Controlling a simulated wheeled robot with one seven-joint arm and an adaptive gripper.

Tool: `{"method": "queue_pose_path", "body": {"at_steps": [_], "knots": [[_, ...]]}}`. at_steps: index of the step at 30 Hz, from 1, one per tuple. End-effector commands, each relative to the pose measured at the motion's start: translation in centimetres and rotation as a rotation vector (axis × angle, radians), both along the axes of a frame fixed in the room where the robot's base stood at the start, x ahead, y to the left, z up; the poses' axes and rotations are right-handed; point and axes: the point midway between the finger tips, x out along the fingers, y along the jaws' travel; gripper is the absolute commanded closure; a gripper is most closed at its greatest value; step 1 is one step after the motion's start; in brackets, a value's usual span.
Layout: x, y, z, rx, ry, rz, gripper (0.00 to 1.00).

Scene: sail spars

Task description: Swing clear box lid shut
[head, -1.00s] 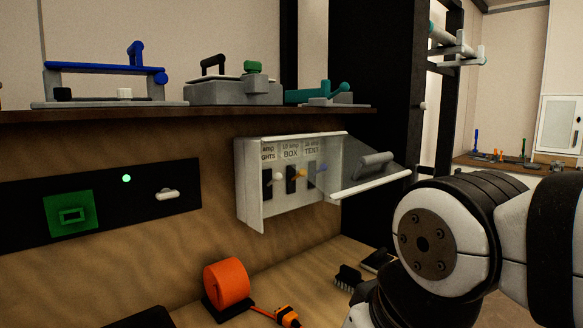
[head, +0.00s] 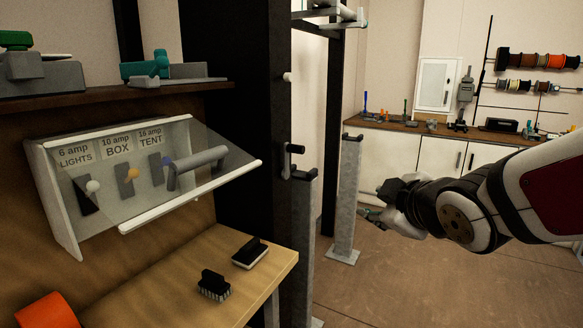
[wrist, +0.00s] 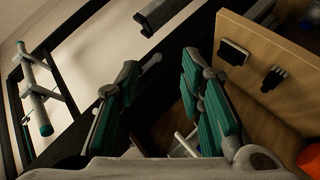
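The white switch box (head: 58,205) is mounted on the wooden panel at the left of the head view. Labels for LIGHTS, BOX and TENT and several toggle switches show through its clear lid (head: 150,195). The lid stands open, tilted outward from the box, with a white front edge and a grey bar handle (head: 198,170). My gripper (head: 372,213) is well to the right of the lid, apart from it, over the floor. In the wrist view its green-padded fingers (wrist: 160,65) are spread with nothing held between them.
A black post (head: 250,120) with a dark handle (head: 291,160) stands between box and gripper. Grey metal posts (head: 346,195) stand near the gripper. Two brushes (head: 213,285) lie on the wooden bench below the box. An orange roll (head: 47,312) sits at lower left. Open floor lies right.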

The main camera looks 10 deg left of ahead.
Motion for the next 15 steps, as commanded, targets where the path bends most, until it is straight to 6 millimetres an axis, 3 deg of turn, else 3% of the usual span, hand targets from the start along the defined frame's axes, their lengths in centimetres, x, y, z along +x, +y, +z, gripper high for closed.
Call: {"method": "queue_pose_path", "body": {"at_steps": [3,7,12,15], "knots": [[1.7,5.6,1.6,-0.085,-0.172,0.232,0.65],[1.7,12.0,3.1,-0.138,-0.385,0.476,0.65],[-1.2,19.1,4.5,-0.135,-0.662,0.739,0.65],[-3.3,21.7,5.0,-0.107,-0.796,0.838,0.65]]}}
